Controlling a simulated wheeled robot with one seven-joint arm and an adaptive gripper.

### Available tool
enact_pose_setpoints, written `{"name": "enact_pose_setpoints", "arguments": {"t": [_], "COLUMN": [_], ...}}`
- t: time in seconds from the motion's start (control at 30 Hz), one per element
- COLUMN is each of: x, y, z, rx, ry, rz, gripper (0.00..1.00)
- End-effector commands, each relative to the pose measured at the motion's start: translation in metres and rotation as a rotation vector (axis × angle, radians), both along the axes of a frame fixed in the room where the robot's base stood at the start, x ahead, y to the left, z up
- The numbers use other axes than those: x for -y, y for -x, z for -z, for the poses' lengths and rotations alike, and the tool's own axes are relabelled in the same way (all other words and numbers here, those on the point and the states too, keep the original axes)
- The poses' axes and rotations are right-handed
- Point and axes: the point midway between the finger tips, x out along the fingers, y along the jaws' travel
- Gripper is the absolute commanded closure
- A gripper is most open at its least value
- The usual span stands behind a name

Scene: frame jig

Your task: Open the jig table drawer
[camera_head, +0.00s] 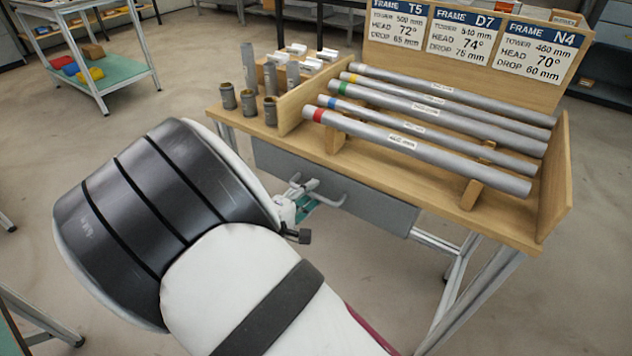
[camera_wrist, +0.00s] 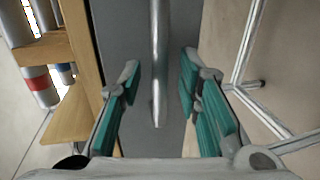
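The jig table (camera_head: 400,203) has a grey drawer (camera_head: 375,205) under its wooden top. The drawer front looks shut, roughly in line beneath the table edge. A grey bar handle (camera_head: 326,197) is fixed to the drawer front. My gripper (camera_head: 304,200) is at the handle's left part, partly hidden by my arm. In the wrist view, my gripper (camera_wrist: 160,82) is open, with teal pads on either side of the handle (camera_wrist: 159,60). Gaps show on both sides, so neither finger seems to touch it. The drawer front (camera_wrist: 128,35) lies behind.
Several grey tubes with coloured bands (camera_head: 430,150) lie on the rack on the table. Short metal cylinders (camera_head: 249,102) stand at its left end. Frame cards (camera_head: 465,40) stand at the back. A table leg frame (camera_head: 455,280) is below right. Bare floor lies before the drawer.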

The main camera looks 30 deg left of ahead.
Motion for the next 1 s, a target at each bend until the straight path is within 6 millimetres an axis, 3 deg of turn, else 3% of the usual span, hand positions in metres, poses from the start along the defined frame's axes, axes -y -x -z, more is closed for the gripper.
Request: {"name": "enact_pose_setpoints", "arguments": {"t": [0.37, 0.53, 1.0], "x": [0.0017, 0.0017, 0.0005], "y": [-0.0001, -0.0001, 0.0074], "z": [0.0016, 0.0016, 0.0022], "rx": [0.0, 0.0, -0.002], "ry": [0.0, 0.001, 0.0], "rz": [-0.003, -0.002, -0.004], "gripper": [0.69, 1.0, 1.0]}}
